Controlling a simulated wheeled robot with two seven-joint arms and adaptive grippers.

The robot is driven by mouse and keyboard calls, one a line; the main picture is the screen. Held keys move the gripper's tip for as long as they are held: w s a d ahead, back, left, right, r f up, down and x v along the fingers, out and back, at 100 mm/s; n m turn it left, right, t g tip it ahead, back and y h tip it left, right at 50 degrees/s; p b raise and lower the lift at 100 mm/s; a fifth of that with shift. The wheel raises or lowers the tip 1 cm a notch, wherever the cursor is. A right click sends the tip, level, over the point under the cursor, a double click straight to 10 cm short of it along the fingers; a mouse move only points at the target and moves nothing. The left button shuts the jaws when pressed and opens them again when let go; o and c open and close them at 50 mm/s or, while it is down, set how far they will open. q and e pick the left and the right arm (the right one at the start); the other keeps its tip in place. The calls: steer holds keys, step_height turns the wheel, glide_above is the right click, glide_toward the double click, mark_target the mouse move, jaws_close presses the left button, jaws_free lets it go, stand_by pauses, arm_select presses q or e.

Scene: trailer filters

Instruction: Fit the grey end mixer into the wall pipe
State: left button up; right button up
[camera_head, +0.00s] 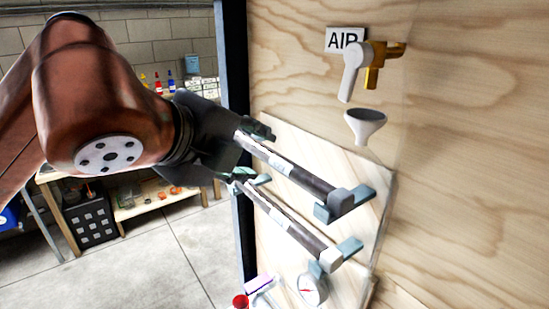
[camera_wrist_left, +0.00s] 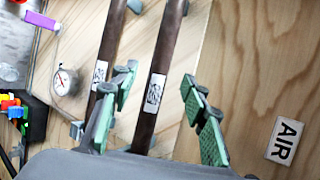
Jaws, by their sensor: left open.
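Two dark mixer tubes lie side by side on wall brackets. The upper mixer (camera_head: 290,170) has a grey end cap (camera_head: 341,201); the lower mixer (camera_head: 290,225) has a paler end cap (camera_head: 331,260). My left gripper (camera_head: 250,155) is open at the left part of the tubes. In the left wrist view its green fingers (camera_wrist_left: 165,105) stand apart on either side of the upper tube (camera_wrist_left: 162,60), with the lower tube (camera_wrist_left: 108,60) beyond the left finger. A brass wall pipe (camera_head: 373,72) with a pale grey spout (camera_head: 352,72) sits beside the AIR sign (camera_head: 344,40).
A grey funnel (camera_head: 365,125) is on the wall below the spout. A gauge (camera_head: 312,289) and a red item (camera_head: 240,301) are low on the panel. A workbench (camera_head: 165,200) with small goods stands behind at left. The plywood wall at right is bare.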

mark_target(269, 157)
arm_select(q)
steer(key=x, duration=0.2)
steer(key=shift+w+d+f, duration=0.1)
steer(key=shift+d+f, duration=0.05)
steer(key=shift+d, duration=0.15)
steer(key=shift+x, duration=1.25)
steer(key=shift+c, duration=1)
steer(key=c, duration=0.8)
jaws_close()
arm_select(e)
steer(key=shift+w+d, duration=0.15)
steer(key=shift+w, duration=0.3)
